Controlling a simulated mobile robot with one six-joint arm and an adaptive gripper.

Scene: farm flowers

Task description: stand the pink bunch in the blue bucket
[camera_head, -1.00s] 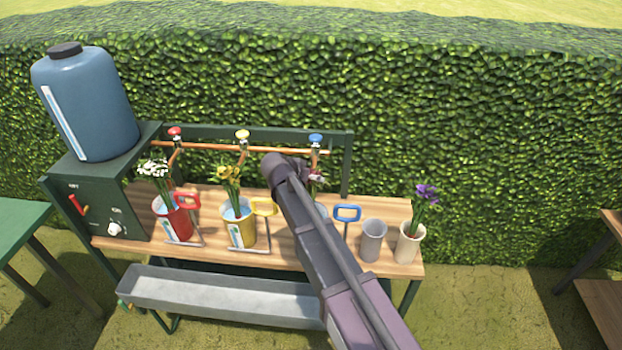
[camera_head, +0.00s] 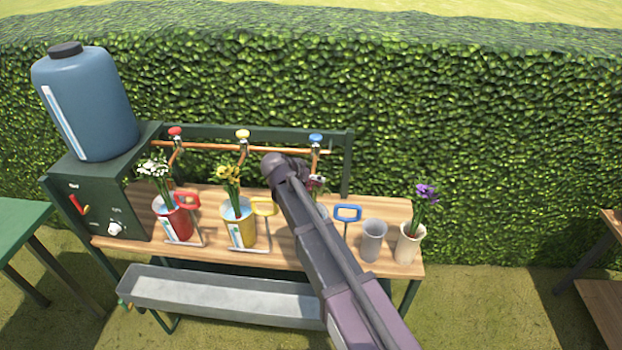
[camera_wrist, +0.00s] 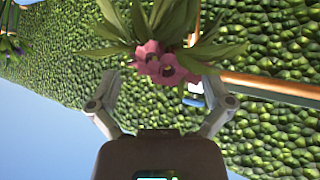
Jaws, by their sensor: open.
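The pink bunch (camera_head: 317,183) shows as a small patch of bloom beside my arm in the head view. In the wrist view its pink flowers (camera_wrist: 166,65) and long green leaves fill the top middle, and its lower stems are out of frame. My gripper (camera_wrist: 163,84) is open, one finger on each side of the flower heads, with gaps to the blooms. The blue bucket (camera_head: 322,211) shows only as a sliver of rim beside my arm, below the pink bunch. Whether the stems are inside it is hidden.
A red bucket (camera_head: 173,222) with white flowers and a yellow bucket (camera_head: 239,226) with yellow flowers stand left on the wooden bench. A grey cup (camera_head: 373,240) and a cream pot (camera_head: 410,243) with purple flowers stand right. A copper pipe (camera_head: 212,147) with taps runs behind.

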